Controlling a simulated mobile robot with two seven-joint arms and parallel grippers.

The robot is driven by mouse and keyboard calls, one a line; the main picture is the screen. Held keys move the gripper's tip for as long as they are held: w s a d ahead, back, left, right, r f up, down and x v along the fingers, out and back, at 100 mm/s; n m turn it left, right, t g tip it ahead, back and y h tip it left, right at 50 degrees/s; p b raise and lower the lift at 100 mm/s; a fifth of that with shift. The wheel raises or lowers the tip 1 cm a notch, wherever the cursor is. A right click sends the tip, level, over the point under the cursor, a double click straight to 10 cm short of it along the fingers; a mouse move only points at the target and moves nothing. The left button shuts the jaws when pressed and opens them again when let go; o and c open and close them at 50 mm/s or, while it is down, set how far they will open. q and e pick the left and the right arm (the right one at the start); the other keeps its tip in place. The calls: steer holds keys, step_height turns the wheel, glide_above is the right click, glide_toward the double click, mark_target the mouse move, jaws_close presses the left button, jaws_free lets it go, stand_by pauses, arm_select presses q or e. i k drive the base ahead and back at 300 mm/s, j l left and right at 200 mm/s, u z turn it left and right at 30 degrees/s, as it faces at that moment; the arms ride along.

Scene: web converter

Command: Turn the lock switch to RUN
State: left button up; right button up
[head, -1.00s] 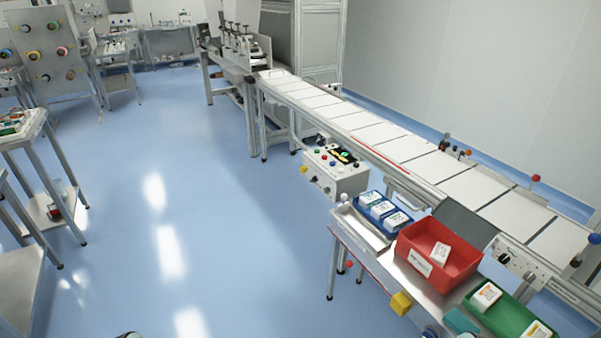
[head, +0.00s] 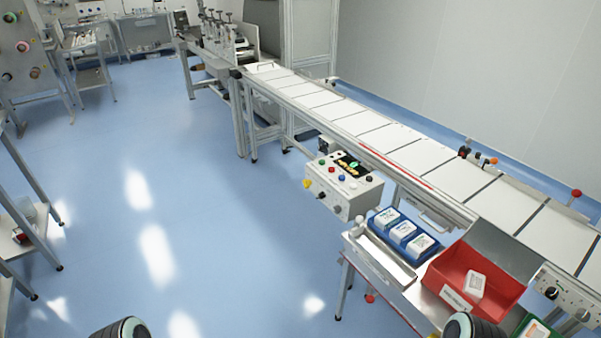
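A light grey control box (head: 352,199) hangs on the near side of the conveyor, at the middle of the head view. Its sloped top has a small dark display and several coloured buttons. A dark knob (head: 321,195) sits on its front face, but its lettering and pointer are too small to read. I cannot tell for sure which control is the lock switch, nor its setting. Only rounded dark parts of my two arms show at the bottom edge, well apart from the box. Neither gripper is in view.
The conveyor (head: 395,137) runs from the back to the right. A table below the box holds a blue tray (head: 421,258) of white packs and a red bin (head: 505,297). Another knob panel (head: 570,303) is at far right. The blue floor (head: 215,190) at left is clear.

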mark_target(307, 183)
steer(key=i+j, duration=0.4)
steer(key=i, duration=0.2)
steer(key=i+j+z, duration=0.15)
steer(key=i+j, duration=0.2)
steer(key=i, duration=0.2)
